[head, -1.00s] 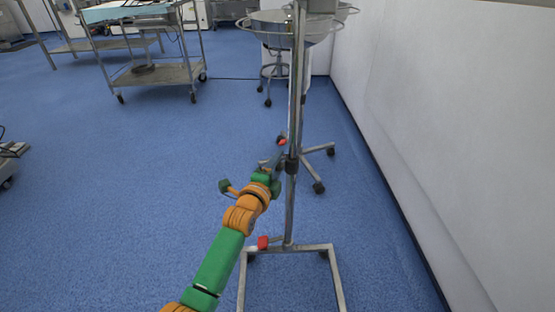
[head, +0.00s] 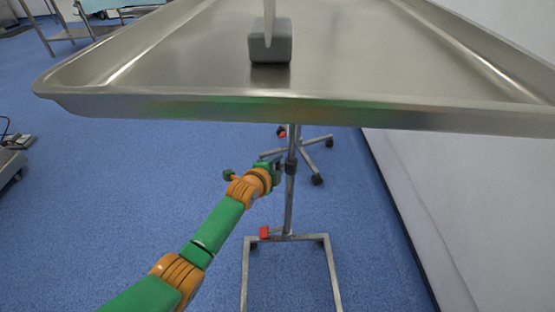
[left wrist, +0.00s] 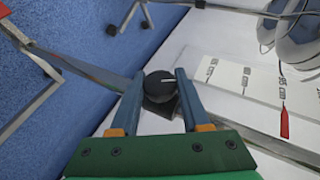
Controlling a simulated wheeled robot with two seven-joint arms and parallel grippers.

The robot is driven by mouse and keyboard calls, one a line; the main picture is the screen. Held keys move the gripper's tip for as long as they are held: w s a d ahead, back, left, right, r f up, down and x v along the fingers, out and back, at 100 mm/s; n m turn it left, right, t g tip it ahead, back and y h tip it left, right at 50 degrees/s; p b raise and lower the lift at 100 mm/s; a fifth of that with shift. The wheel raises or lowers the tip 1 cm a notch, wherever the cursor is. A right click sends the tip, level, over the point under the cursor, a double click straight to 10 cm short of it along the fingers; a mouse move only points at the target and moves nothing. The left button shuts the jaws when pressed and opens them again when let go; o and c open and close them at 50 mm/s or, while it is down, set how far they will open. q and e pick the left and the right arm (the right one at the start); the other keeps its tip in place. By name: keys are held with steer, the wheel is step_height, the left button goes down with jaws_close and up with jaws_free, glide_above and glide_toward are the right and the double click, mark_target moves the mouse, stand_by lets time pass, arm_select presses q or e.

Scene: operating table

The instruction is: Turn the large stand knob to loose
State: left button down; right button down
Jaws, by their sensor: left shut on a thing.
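The large stand knob (left wrist: 160,84) is a round black knob with a white line on its face. In the left wrist view it sits between the two blue-grey fingers of my left gripper (left wrist: 160,100), which is shut on it. In the head view my left gripper (head: 276,170) is at the dark collar (head: 290,166) of the stand's metal pole (head: 289,205). The knob cannot be made out there. The stand's steel tray (head: 190,60) fills the top of the head view. My right gripper is not in view.
A grey block (head: 270,45) stands on the tray. A red pedal (head: 264,232) is on the stand's base frame (head: 290,238). A white card (left wrist: 240,80) with height marks and a red pointer (left wrist: 284,124) lies beyond the knob.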

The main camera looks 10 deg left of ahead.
arm_select(q)
steer(key=shift+g+p, duration=0.3)
steer(key=shift+g, duration=0.2)
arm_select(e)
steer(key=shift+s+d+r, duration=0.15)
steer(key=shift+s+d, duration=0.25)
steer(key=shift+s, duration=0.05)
arm_select(q)
steer(key=shift+c, duration=1.9)
jaws_free()
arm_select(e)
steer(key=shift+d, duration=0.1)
